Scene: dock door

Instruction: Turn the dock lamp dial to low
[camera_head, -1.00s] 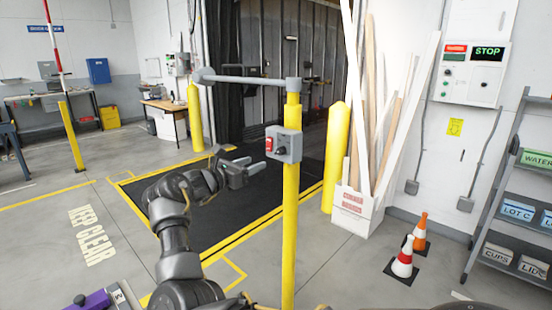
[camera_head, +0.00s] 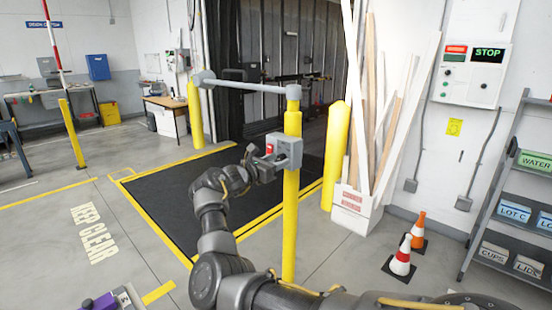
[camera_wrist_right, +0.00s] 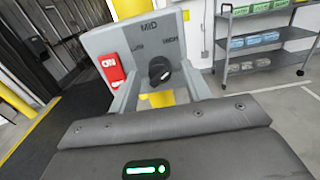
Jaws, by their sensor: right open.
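The dock lamp control box (camera_head: 288,147) is a grey box on a yellow post. In the right wrist view its face (camera_wrist_right: 144,42) carries a black round dial (camera_wrist_right: 160,70), with MID above, HIGH to the right and a partly legible label to the left. I cannot tell for sure which label the dial points to. My right gripper (camera_head: 270,160) is at the box. In the wrist view its open fingers (camera_wrist_right: 160,88) stand on either side of the dial, with a gap to it. My left gripper is not in view.
A red ON switch (camera_wrist_right: 111,70) sits left of the dial, close to the left finger. The yellow post (camera_head: 290,220) holds the box, and a grey rail (camera_head: 245,87) runs left from its top.

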